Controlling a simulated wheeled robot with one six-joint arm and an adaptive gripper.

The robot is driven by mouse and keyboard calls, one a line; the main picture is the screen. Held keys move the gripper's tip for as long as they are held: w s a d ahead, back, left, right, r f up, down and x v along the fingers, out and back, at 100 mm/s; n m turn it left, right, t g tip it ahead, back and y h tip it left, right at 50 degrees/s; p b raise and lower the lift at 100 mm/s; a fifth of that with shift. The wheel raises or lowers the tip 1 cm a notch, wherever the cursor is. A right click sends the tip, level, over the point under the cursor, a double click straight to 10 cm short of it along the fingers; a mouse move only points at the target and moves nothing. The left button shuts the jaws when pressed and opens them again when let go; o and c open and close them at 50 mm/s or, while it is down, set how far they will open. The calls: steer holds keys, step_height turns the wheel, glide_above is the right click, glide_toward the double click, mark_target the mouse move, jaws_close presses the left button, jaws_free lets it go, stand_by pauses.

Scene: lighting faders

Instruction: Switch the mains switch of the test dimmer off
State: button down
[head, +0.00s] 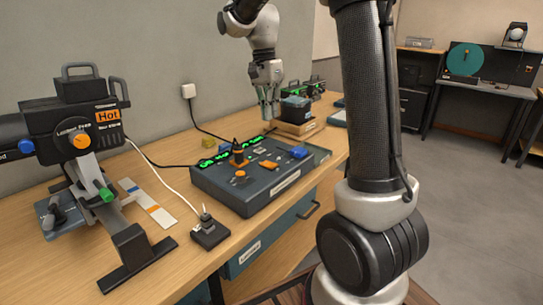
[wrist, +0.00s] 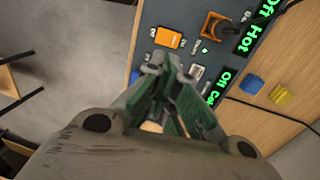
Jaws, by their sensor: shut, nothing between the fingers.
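The dark blue-grey control console (head: 235,199), which I take to be the test dimmer, lies on the wooden bench; it also shows in the wrist view (wrist: 186,13). It carries an orange lever (wrist: 212,25), an orange square part (wrist: 168,37), small pale controls (wrist: 196,72) and a lit green dot (wrist: 205,50). Its green displays read "Off Hot" (wrist: 258,28) and "Off" plus hidden letters (wrist: 218,88). I cannot tell which control is the mains switch.
A stage lamp marked "Hot" (head: 100,125) stands at the left. A small black box (head: 210,236) with a cable sits near the front edge. A wooden tray (head: 300,129) with a dark device stands beyond the console. A yellow block (wrist: 279,94) lies behind the console.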

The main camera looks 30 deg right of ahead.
mark_target(272, 162)
steer(key=f, duration=0.4)
steer(key=s+f, duration=0.1)
steer(key=f, duration=0.4)
steer(key=d+f, duration=0.1)
steer(key=f, duration=0.4)
steer(key=shift+s, duration=0.35)
steer(key=shift+s+f, duration=0.1)
steer(key=shift+f, duration=0.15)
steer(key=shift+w+a+r, duration=0.2)
steer(key=shift+w+a, duration=0.15)
steer(key=shift+w, duration=0.4)
